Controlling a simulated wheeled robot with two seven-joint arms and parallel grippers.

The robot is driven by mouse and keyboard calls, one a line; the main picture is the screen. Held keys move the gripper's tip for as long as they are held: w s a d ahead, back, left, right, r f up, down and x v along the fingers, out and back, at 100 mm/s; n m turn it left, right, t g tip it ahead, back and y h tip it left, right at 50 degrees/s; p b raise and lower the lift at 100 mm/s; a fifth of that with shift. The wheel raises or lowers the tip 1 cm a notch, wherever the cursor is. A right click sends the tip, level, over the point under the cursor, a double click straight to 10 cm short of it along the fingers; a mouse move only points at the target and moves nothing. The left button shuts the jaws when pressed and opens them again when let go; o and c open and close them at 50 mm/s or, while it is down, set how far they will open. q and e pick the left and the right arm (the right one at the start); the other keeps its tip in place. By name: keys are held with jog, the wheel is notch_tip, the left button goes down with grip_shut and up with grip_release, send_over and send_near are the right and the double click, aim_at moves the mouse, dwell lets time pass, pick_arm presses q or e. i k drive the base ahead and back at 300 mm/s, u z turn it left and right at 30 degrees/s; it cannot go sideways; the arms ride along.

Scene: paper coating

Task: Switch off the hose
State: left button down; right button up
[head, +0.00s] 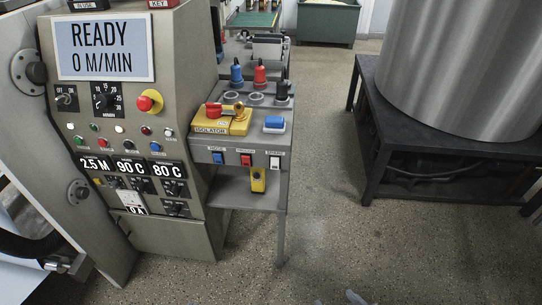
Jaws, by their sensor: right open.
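A grey side panel (203,156) bears a row of rocker switches on its front edge: a blue switch (218,157), a red switch (246,160) and a white switch (274,162). The small label above the blue one seems to read HOSE, but it is hard to make out. I cannot tell which way any rocker is pressed. My right gripper (338,300) shows only as two pale fingertips at the bottom edge, apart, open and empty, well below and right of the switches. My left gripper is not in view.
On the panel top are a yellow isolator box (240,125) with a red handle, a blue button (274,122) and coloured plugs. The control cabinet (190,60) stands left. A black stand (400,150) with a metal drum (465,60) is right. The floor between is clear.

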aim_at(218, 158)
jog(key=z, duration=1.05)
jog(key=i, duration=0.75)
jog(key=u, duration=1.35)
